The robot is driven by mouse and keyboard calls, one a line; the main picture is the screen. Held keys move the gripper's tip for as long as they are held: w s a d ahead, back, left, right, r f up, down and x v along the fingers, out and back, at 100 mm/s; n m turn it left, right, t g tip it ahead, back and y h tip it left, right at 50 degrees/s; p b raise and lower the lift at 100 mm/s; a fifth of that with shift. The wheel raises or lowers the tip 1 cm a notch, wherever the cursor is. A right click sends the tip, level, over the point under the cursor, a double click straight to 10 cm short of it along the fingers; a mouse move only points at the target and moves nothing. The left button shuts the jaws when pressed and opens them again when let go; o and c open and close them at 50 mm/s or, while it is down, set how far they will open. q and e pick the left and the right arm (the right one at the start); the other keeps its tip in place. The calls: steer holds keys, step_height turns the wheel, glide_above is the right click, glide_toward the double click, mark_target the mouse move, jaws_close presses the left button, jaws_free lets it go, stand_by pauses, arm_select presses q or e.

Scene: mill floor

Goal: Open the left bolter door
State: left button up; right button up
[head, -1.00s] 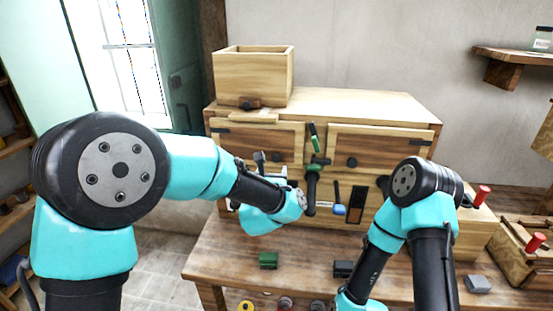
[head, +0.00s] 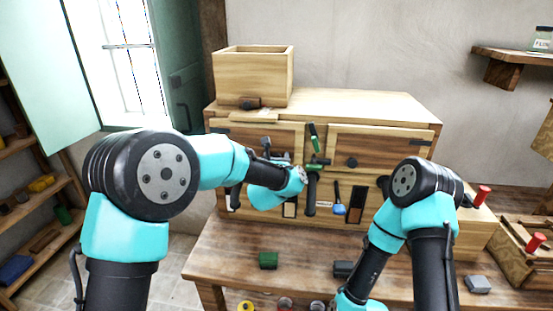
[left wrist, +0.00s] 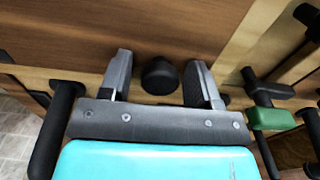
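The left bolter door (head: 225,142) is a wooden panel on the left front of the wooden bolter cabinet (head: 350,100) and looks shut. Its round black knob (left wrist: 160,76) shows in the left wrist view, between the two fingers. My left gripper (left wrist: 160,88) is open, with one finger on each side of the knob; a gap shows at each side. In the head view the left gripper (head: 268,150) is in front of the left door, partly hidden by my arm. My right gripper is not in view; only its arm shows.
The right door (head: 390,150) has a black knob (head: 351,162). A green-handled latch (head: 315,142) stands between the doors. An open wooden box (head: 252,80) sits on top. A green block (head: 268,260) lies on the bench (head: 225,262).

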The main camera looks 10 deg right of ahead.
arm_select(q)
jaws_close()
stand_by(0.3)
steer(key=shift+s+a, duration=0.1)
steer(key=shift+a, duration=0.05)
